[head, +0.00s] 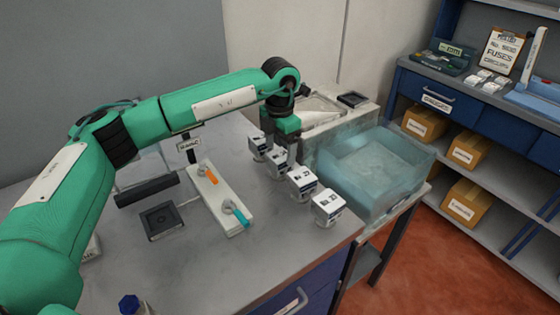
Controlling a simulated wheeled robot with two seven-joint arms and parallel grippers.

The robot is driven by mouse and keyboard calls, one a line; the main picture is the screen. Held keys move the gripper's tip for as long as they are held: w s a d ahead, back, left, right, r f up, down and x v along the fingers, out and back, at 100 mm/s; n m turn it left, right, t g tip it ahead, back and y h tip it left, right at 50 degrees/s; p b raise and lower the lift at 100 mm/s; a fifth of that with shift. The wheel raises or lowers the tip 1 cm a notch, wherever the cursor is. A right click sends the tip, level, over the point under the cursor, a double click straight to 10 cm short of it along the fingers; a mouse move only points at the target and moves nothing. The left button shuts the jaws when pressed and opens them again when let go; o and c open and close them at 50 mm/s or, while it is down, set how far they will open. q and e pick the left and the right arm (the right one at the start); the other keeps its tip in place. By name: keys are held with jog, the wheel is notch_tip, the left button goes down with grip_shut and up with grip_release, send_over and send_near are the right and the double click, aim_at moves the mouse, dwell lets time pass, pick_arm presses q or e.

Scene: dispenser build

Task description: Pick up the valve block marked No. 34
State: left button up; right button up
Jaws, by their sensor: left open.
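Several white valve blocks with dark printed labels stand in a row near the right side of the grey table. The nearest block (328,208) seems to read No. 23. The block behind it (301,184) has a label too small to read surely. A third block (277,164) sits beneath my left gripper (283,142), and the farthest block (257,147) is just left of it. I cannot tell which one bears No. 34. My left gripper is open and points down close over the third block; its fingertips are partly hidden. My right gripper is not in view.
A white board (218,197) with orange and teal handles lies left of the blocks. A dark square tray (161,221) is further left. A translucent blue bin (372,180) stands close on the right. A shelf (460,95) with cardboard boxes is beyond.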

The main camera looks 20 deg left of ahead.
aim_at(280, 164)
pick_arm(q)
jog(key=f, duration=0.1)
jog(key=f+p, duration=0.1)
jog(key=f, duration=0.3)
jog(key=shift+s+f+p, duration=0.25)
jog(key=shift+s+p, duration=0.05)
jog(key=shift+s, duration=0.05)
jog(key=shift+d+f, duration=0.1)
jog(key=shift+f, duration=0.2)
jog(key=c, duration=0.5)
jog(key=shift+r, duration=0.1)
jog(key=c, duration=1)
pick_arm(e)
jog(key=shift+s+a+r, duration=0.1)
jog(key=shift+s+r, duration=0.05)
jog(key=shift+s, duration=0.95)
pick_arm(q)
jog(key=shift+o, duration=0.2)
